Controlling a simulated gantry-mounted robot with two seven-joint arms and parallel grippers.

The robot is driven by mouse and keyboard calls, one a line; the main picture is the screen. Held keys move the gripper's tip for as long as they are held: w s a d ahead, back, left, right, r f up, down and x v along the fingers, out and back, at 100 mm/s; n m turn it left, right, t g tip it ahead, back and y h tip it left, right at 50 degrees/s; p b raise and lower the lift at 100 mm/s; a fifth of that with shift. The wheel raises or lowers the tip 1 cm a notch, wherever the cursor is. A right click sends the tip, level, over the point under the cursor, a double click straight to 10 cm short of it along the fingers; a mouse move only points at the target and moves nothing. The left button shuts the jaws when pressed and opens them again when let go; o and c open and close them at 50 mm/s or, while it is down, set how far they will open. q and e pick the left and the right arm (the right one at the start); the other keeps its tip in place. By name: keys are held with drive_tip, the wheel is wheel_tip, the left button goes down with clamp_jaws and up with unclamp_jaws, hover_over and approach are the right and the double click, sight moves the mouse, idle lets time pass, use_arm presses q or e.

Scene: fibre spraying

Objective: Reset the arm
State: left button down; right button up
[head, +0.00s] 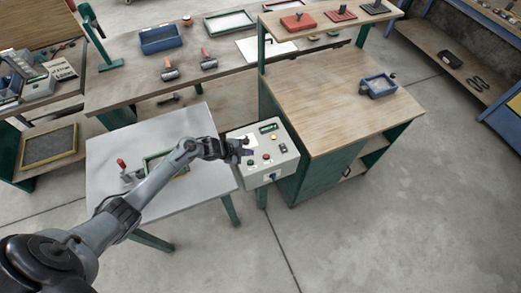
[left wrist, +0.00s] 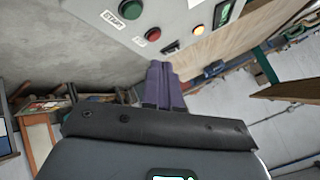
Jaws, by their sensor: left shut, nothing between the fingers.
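My left gripper (head: 247,152) is shut and empty, over the left part of the grey control box (head: 284,160) in the head view. Its purple fingers (left wrist: 164,82) are pressed together in the left wrist view. The panel there shows a green button (left wrist: 128,8) beside a START label, a red button (left wrist: 153,34) and a lit yellow lamp (left wrist: 198,31). The fingertips point toward the panel near the red button; I cannot tell whether they touch it. My right gripper is in neither view.
The grey table (head: 110,160) under my left arm holds a green-edged frame and a red-handled tool (head: 122,164). A wooden bench (head: 335,100) with a blue tray (head: 378,86) stands right of the box. A long workbench (head: 125,92) runs behind. The floor at front right is clear.

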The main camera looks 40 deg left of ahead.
use_arm(q)
drive_tip(key=shift+s+f, duration=0.1)
drive_tip(key=shift+g+h, duration=0.3)
drive_tip(key=shift+g, duration=0.4)
drive_tip(key=s+d+f, duration=0.1)
drive_tip(key=s, duration=0.1)
drive_tip(key=s+d+f+p, duration=0.1)
drive_tip(key=s+f, duration=0.1)
drive_tip(key=s, duration=0.1)
drive_tip(key=s+d+f, duration=0.1)
drive_tip(key=s+f, duration=0.1)
drive_tip(key=shift+s+d+p, duration=0.3)
drive_tip(key=s+d+r+n+p, duration=0.25)
drive_tip(key=s+d+r, duration=0.25)
drive_tip(key=s+d, duration=0.7)
drive_tip(key=s+a+r+n+g+y+p, duration=0.1)
drive_tip(key=s+r+n, duration=0.3)
drive_tip(key=r, duration=0.5)
drive_tip(key=s+a+r+n+g+y+p, duration=0.1)
drive_tip(key=s+r+n+g+y, duration=0.1)
drive_tip(key=r, duration=0.8)
drive_tip(key=s+n+y, duration=0.1)
drive_tip(key=s+n, duration=0.1)
drive_tip(key=n, duration=0.1)
drive_tip(key=shift+r+n, duration=0.25)
drive_tip(key=shift+n, duration=0.1)
